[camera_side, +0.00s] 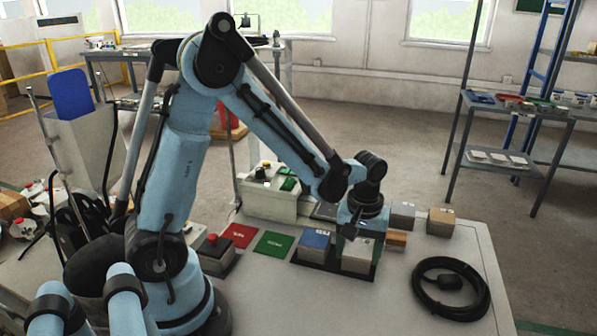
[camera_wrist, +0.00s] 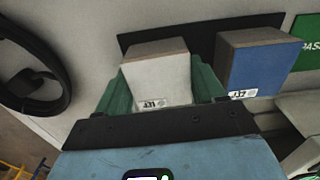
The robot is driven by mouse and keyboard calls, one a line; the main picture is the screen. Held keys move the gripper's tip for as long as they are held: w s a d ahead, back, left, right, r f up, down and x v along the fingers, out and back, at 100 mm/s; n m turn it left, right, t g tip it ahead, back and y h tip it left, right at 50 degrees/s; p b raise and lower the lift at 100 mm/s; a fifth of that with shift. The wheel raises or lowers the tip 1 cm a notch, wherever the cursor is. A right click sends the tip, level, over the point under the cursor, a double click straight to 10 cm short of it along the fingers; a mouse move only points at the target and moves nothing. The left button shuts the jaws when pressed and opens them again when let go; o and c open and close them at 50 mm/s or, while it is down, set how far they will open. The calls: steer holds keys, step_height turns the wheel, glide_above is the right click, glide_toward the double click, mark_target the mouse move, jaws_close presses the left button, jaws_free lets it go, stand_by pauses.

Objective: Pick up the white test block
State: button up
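The white test block (camera_side: 358,257) stands on a black tray (camera_side: 307,257), below my gripper (camera_side: 356,231) in the side view. In the wrist view the white block (camera_wrist: 160,80) fills most of the space between the two green fingers of my gripper (camera_wrist: 160,92), one on each side. The fingers look close against its sides, but I cannot tell whether they press on it. The block appears upright on the tray (camera_wrist: 200,42), and its lower part is partly hidden in the wrist view.
A blue block (camera_side: 314,245) stands just beside the white one, close to a finger in the wrist view (camera_wrist: 256,62). Grey (camera_side: 402,215) and tan (camera_side: 440,221) blocks stand behind. A coiled black cable (camera_side: 451,288) lies at right. Green (camera_side: 274,244) and red (camera_side: 239,236) tiles lie left.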

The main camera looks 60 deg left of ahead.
steer(key=c, duration=0.7)
steer(key=shift+r, duration=0.15)
